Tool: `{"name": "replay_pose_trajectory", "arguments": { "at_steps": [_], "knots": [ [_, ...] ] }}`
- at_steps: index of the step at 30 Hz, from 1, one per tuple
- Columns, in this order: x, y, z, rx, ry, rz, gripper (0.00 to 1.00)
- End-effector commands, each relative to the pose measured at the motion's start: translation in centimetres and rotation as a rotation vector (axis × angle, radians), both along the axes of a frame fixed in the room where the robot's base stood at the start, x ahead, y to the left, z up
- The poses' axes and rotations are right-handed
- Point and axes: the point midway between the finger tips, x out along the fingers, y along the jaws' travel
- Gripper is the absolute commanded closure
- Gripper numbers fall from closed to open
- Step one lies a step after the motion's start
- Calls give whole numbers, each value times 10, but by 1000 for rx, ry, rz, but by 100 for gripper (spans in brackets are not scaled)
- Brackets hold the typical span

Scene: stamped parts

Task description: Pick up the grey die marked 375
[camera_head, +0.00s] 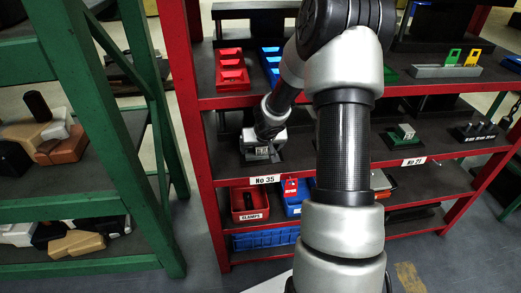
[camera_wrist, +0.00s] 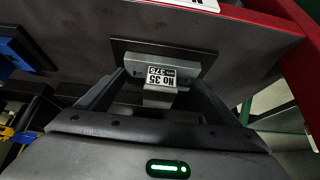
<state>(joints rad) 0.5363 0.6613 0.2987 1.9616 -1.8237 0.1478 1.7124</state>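The grey die marked No 35 and 375 (camera_wrist: 161,87) is in the wrist view, on a dark plate (camera_wrist: 205,58) on the shelf. Its white label appears upside down. My gripper (camera_wrist: 160,84) has its two black fingers spread, one to each side of the die, with the tips near its ends. I see no clear sign of the fingers pressing on it. In the head view my gripper (camera_head: 262,150) is at the middle shelf above the No 35 tag (camera_head: 265,179); my wrist and gripper hide most of the die there.
The red rack's middle shelf (camera_head: 330,165) also carries a green-topped part (camera_head: 402,132) by the No 21 tag and a dark part (camera_head: 476,132) farther right. Red bins (camera_head: 231,70) stand on the shelf above. A red upright (camera_head: 185,100) borders the left side. A blue part (camera_wrist: 22,50) shows in the wrist view.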

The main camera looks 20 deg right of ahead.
Motion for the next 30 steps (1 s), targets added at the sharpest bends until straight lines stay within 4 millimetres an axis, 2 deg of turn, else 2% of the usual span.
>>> {"name": "replay_pose_trajectory", "arguments": {
  "at_steps": [1,9,11,22,26,30],
  "knots": [
    [0,0,0,0,0,0,24],
    [0,0,0,0,0,0,69],
    [2,0,3,-2,-6,0,77],
    [-4,1,10,-3,-6,-1,77],
    [-19,5,20,-3,-4,-1,77],
    [-43,12,32,-3,-6,-1,77]
  ]
}}
